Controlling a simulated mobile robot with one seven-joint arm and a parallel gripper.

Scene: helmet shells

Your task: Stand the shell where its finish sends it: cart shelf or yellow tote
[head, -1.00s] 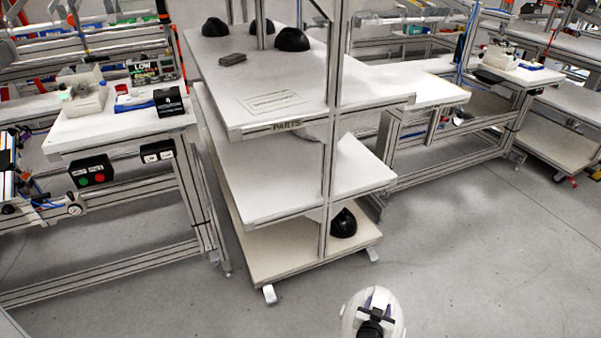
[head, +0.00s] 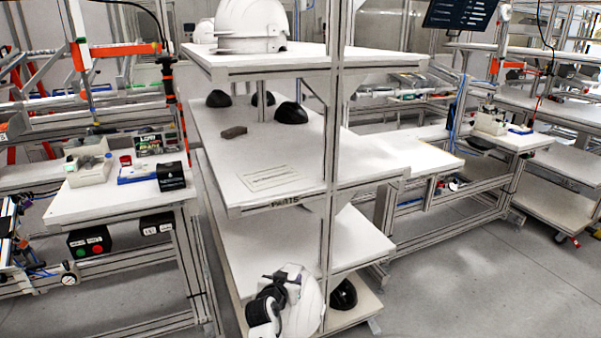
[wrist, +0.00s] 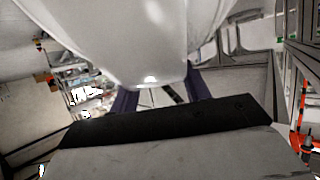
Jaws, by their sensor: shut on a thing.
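My gripper (head: 282,284) is shut on a white helmet shell (head: 307,312), low in the head view, in front of the cart's lower shelves. In the wrist view the shell (wrist: 120,35) fills the top, smooth and white with a bright highlight, between the dark purple fingers (wrist: 158,98). The cart (head: 332,150) has several shelves. Its PARTS shelf (head: 240,192) carries black shells (head: 291,113) at the back and a white label sheet (head: 268,178). White helmets (head: 250,25) stand on the top shelf. I see no yellow tote.
A post (head: 332,150) rises at the cart's near edge, close to the held shell. A black shell (head: 343,295) is on the bottom shelf. A workbench (head: 120,200) with boxes stands at left, another bench (head: 500,140) at right. Floor at right is clear.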

